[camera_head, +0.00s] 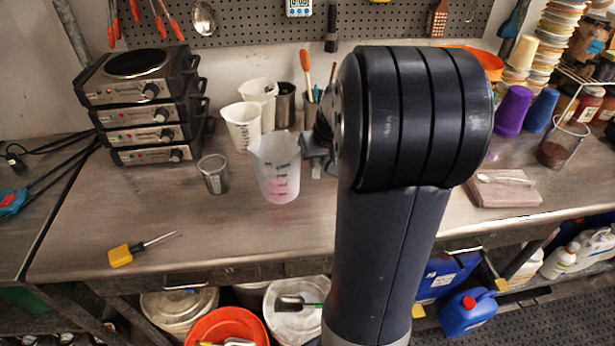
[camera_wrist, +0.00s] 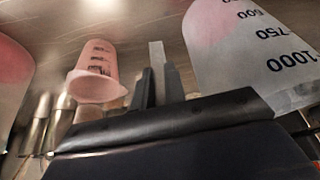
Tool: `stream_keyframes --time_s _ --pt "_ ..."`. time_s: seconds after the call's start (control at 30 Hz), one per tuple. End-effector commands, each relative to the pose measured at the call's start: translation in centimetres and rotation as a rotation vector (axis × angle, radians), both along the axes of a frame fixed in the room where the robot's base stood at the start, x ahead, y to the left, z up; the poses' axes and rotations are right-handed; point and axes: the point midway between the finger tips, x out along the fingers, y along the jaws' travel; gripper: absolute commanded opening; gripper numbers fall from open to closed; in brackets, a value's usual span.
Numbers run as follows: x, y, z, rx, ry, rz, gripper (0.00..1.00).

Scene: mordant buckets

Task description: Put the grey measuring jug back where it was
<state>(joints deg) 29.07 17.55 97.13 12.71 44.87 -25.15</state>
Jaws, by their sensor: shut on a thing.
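A pale, cloudy measuring jug (camera_head: 275,168) with pink marks is upright at the middle of the bench; I cannot tell whether its base touches. My gripper (camera_head: 317,160) is just right of it, partly hidden behind my arm. In the wrist view, which is upside down, my gripper (camera_wrist: 158,75) has its fingers close together around a pale strip, apparently the jug's handle. A large jug with black numbers (camera_wrist: 250,50) is close on the right there. A smaller grey measuring jug (camera_head: 214,174) stands on the bench to the left.
Two white jugs (camera_head: 242,127) and a dark metal pot (camera_head: 285,105) stand behind. Stacked hotplates (camera_head: 145,105) fill the back left. In the wrist view, a pinkish jug (camera_wrist: 97,72) is left of the fingers. The left front bench is mostly clear.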

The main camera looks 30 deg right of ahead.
Motion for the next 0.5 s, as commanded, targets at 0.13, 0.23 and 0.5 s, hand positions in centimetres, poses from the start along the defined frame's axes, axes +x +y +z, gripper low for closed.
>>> stream_keyframes --time_s 0.13,0.23,0.5 --pt "0.0 0.0 -1.5 0.001 0.000 0.000 0.00" --pt "0.0 0.0 -2.8 0.002 0.003 0.000 0.00" --pt "0.1 0.0 -5.1 0.000 -0.002 0.000 0.00"
